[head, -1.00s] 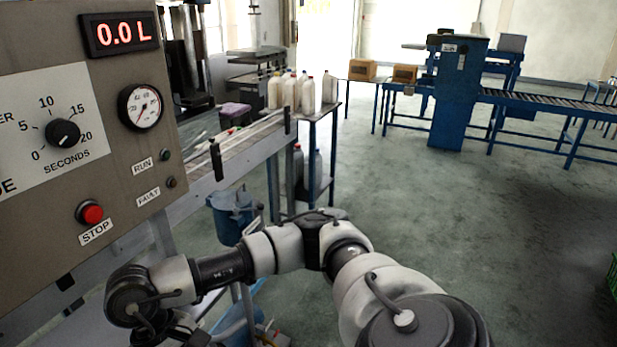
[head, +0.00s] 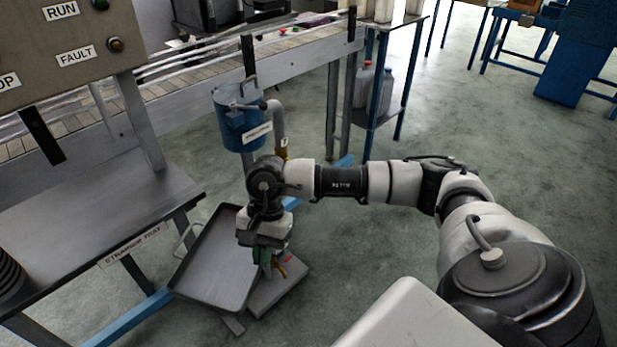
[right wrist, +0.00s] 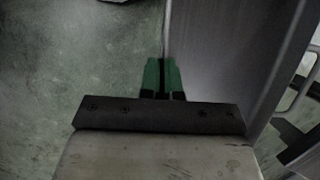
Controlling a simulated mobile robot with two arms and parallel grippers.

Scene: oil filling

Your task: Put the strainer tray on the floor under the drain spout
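The strainer tray (head: 213,262) is a dark grey shallow pan with a wire handle at its left. It is tilted in the head view, beside the low table. My right gripper (head: 268,264) is at its right rim, with the green fingers close together. In the right wrist view the fingers (right wrist: 161,72) pinch the tray's wall (right wrist: 215,60). The drain spout appears to be the grey pipe (head: 278,118) with a brass end beside the blue pot (head: 240,126), behind my right wrist. Whether the tray touches the floor is unclear. My left gripper is not in view.
A low dark table (head: 90,220) with a label on its edge stands left of the tray. A grey flat piece (head: 277,288) lies right of and below the tray. Blue frame bars (head: 130,318) run near the floor. Open floor (head: 360,265) lies to the right.

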